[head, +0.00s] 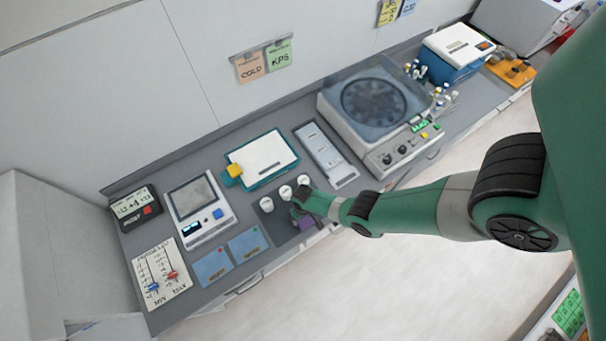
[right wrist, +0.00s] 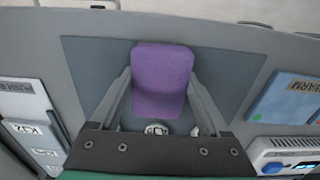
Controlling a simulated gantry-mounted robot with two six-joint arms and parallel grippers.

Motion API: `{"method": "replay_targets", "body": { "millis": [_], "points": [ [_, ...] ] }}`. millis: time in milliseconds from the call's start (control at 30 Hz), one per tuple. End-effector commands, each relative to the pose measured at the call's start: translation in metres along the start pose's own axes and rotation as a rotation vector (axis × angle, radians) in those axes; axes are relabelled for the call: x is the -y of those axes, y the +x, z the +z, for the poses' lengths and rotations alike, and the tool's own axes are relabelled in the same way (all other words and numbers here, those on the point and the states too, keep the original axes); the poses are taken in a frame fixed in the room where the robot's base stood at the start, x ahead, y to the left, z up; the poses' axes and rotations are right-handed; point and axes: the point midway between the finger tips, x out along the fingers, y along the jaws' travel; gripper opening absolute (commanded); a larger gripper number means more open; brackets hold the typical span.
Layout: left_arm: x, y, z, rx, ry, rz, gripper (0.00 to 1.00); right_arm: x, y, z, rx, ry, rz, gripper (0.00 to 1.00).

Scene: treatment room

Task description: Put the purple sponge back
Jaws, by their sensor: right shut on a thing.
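The purple sponge (right wrist: 162,78) sits between the two fingers of my right gripper (right wrist: 160,92) in the right wrist view, with a finger against each side. In the head view the sponge (head: 307,223) is a small purple patch below my right gripper (head: 300,214), partly hidden by it. The sponge is over the dark grey mat (right wrist: 95,62) near the front edge of the counter. I cannot tell whether it touches the mat. My left gripper is not in view.
White cups (head: 266,203) stand in a row on the mat, behind the gripper. Blue pads (head: 245,245) lie to the left. A long white device (head: 328,155) and centrifuge (head: 365,145) stand right.

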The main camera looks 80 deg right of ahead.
Motion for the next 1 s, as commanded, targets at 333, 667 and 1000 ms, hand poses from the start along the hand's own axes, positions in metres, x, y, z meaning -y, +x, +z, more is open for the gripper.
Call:
{"method": "replay_targets", "body": {
  "millis": [333, 667, 1000],
  "points": [
    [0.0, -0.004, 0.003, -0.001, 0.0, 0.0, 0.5, 0.0, 0.005, 0.0, -0.001, 0.0, 0.0, 0.35],
    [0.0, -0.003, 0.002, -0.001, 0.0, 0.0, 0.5, 0.0, 0.004, 0.0, -0.001, -0.001, 0.0, 1.0],
    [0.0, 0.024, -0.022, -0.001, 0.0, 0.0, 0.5, 0.001, -0.032, -0.001, -0.001, -0.002, 0.0, 1.0]
  ]
}}
